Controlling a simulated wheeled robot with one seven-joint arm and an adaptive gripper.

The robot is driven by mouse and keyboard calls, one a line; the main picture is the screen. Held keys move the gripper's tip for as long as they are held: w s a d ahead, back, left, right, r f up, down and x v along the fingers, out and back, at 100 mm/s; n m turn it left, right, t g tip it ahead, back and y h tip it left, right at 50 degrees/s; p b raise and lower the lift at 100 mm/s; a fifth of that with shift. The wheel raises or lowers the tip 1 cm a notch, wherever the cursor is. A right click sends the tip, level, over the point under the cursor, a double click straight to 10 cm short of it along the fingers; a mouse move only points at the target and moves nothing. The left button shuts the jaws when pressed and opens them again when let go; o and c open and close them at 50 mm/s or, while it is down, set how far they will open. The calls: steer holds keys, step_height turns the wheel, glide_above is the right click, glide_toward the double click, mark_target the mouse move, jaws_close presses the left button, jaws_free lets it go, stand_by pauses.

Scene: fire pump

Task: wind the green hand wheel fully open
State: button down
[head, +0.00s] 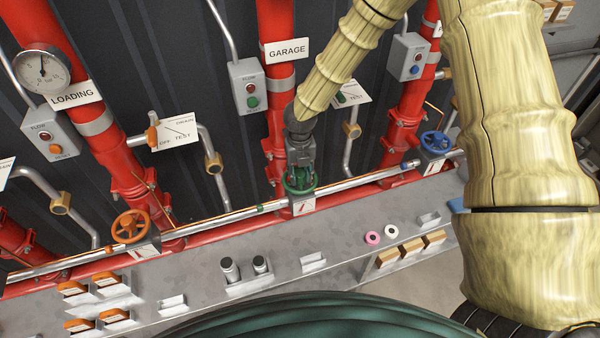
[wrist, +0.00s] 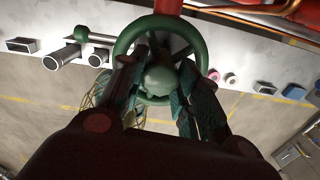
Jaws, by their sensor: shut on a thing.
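The green hand wheel (head: 299,188) sits on the silver pipe below the GARAGE sign, in the middle of the head view. It also shows at the top middle of the wrist view (wrist: 122,46), with its round hub between my fingers. My gripper (head: 300,168) comes down onto it from above. In the wrist view my gripper (wrist: 162,85) has one finger on each side of the hub, shut on the wheel. A green-knobbed handle (wrist: 82,33) sticks out left of the wheel. My gripper hides part of the rim and spokes.
An orange hand wheel (head: 131,227) is to the left and a blue hand wheel (head: 436,142) to the right on the same pipe. Below runs a grey ledge (head: 210,268) with dark cylinders (head: 245,268), pink and white rings (head: 372,238) and wooden blocks (head: 411,248). Red pipes stand behind.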

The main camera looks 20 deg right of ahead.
steer(key=shift+n, duration=0.3)
steer(key=n, duration=0.3)
steer(key=shift+n, duration=0.4)
steer(key=n, duration=0.4)
steer(key=shift+w, duration=0.1)
steer(key=c, duration=1.1)
jaws_free()
steer(key=shift+c, duration=0.2)
